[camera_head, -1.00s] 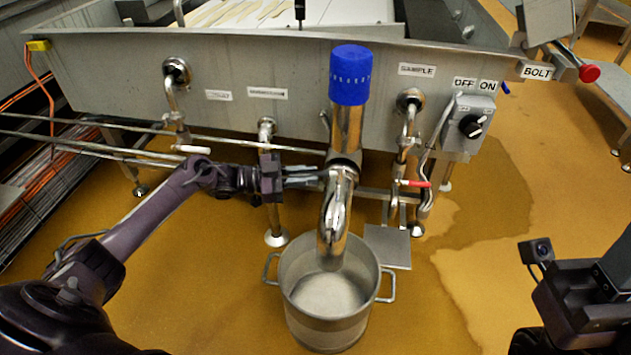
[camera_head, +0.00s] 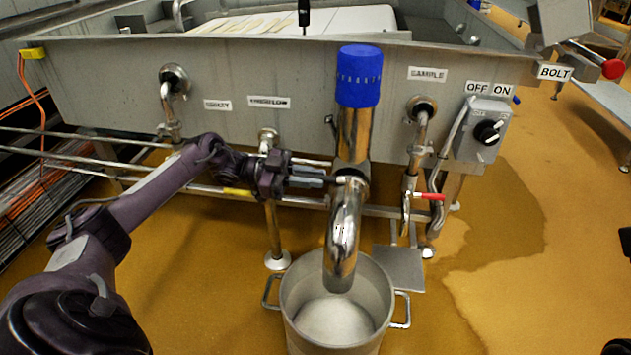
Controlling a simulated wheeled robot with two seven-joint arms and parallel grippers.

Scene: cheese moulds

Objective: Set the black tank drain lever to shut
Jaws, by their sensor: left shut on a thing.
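The steel drain pipe (camera_head: 344,225) comes down under a blue cap (camera_head: 359,76) and bends over an open steel pot (camera_head: 337,318). My left gripper (camera_head: 333,180) reaches in from the left beside the pipe's joint. Its jaws are shut on the black drain lever, which is mostly hidden; only a small dark bit (camera_head: 341,180) shows at the fingertips, against the pipe. I cannot tell the lever's exact angle. My right gripper is out of view; only dark scraps of my own body show at the right edge.
A sample pipe with a red handle (camera_head: 430,196) stands right of the drain. A yellow handle (camera_head: 238,192) shows just below my left wrist. A switch box (camera_head: 483,131) sits on the tank wall (camera_head: 310,80). Open floor (camera_head: 510,220) lies to the right.

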